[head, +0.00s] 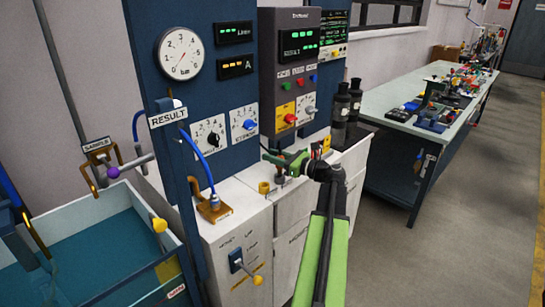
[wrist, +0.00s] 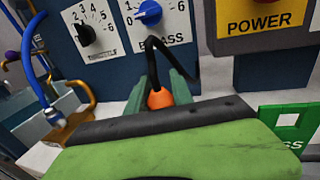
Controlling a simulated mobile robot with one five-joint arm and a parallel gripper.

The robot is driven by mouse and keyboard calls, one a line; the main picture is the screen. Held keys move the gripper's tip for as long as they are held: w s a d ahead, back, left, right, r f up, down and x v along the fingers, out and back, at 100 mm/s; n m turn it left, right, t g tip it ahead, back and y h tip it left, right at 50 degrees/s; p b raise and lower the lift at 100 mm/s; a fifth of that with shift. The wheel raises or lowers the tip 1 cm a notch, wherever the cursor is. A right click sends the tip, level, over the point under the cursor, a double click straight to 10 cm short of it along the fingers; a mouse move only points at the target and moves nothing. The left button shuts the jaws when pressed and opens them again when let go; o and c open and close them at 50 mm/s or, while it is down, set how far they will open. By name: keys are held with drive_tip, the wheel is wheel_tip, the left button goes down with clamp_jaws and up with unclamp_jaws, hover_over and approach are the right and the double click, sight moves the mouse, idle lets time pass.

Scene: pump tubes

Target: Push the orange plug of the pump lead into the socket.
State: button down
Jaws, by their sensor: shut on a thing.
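The orange plug (wrist: 160,98) shows in the wrist view between the two green fingers of my gripper (wrist: 160,88), which is shut on it. The black lead (wrist: 153,58) rises from the plug and bends over to the right. In the head view my gripper (head: 276,163) is over the white cabinet top, in front of the control panel. The plug is not clear there. A short yellow cylinder (head: 264,188) stands on the cabinet top near the gripper; I cannot tell whether it is the socket. The plug's lower end is hidden behind the gripper body.
A brown block (head: 213,208) with a blue tube stands left of the gripper. The blue panel (head: 185,100) carries a gauge and dials. Black bottles (head: 342,108) stand behind on the right. A green plate (wrist: 290,128) is right in the wrist view. A blue-green tank (head: 100,255) is at left.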

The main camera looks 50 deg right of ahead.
drive_tip(key=shift+f+b, duration=1.8)
drive_tip(key=shift+f, duration=0.05)
drive_tip(key=c, duration=1)
unclamp_jaws()
drive_tip(key=shift+c, duration=0.2)
drive_tip(key=shift+s, duration=0.1)
drive_tip(key=s+d, duration=0.2)
drive_tip(key=s, duration=1.5)
drive_tip(key=shift+d, duration=0.35)
